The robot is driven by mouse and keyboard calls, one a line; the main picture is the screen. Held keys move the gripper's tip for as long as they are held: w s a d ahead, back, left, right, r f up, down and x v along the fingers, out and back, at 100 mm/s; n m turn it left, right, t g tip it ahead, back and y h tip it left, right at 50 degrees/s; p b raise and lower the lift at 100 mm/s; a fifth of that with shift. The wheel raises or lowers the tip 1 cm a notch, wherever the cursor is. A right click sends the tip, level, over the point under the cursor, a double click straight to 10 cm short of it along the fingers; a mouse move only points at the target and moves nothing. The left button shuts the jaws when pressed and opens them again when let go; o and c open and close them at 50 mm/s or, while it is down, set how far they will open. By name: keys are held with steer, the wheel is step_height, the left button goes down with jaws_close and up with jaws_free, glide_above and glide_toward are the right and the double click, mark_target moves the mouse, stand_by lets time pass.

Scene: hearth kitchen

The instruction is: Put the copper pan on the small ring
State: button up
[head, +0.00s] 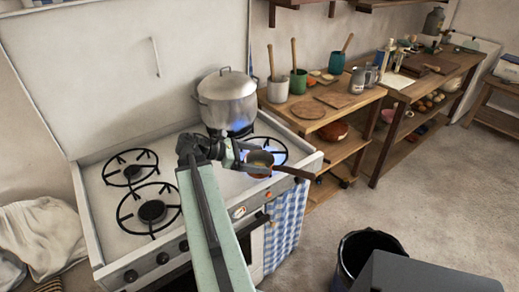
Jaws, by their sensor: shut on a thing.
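The copper pan (260,160) is small, with a brown handle (288,171) reaching right past the stove's edge. My gripper (238,153) is shut on the pan's left side; its jaws are small in the view, so the exact grip is unclear. The pan is over the front-right ring (278,146), whose blue flame shows around it; I cannot tell whether it touches the grate. The back-left ring (132,171) and the front-left ring (152,211) are bare. The back-left ring's burner looks smaller than the front-left one.
A large lidded pot (227,100) stands on the back-right ring, with blue flame beneath. A blue checked towel (285,222) hangs on the stove front. A wooden shelf unit (322,108) with utensil pots stands right of the stove. A dark bin (365,250) is on the floor.

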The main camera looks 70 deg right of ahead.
steer(key=w+d+f+v, duration=0.1)
steer(key=v, duration=0.4)
steer(key=d+f, duration=0.1)
steer(key=d, duration=1.3)
steer(key=shift+s+d+b, duration=0.25)
steer(key=shift+d+b, duration=0.15)
steer(key=shift+b, duration=0.05)
steer(key=f+b, duration=0.2)
steer(key=d+f+b, duration=0.1)
steer(key=f+b, duration=0.1)
steer(key=shift+f, duration=0.1)
steer(key=shift+r, duration=0.25)
steer(key=shift+f, duration=0.2)
steer(key=o, duration=1.3)
steer(key=shift+r+p, duration=0.3)
steer(key=shift+r, duration=0.05)
steer(key=p+v, duration=0.4)
steer(key=v, duration=0.7)
steer(key=shift+w+a, duration=0.25)
steer(key=shift+a, duration=0.15)
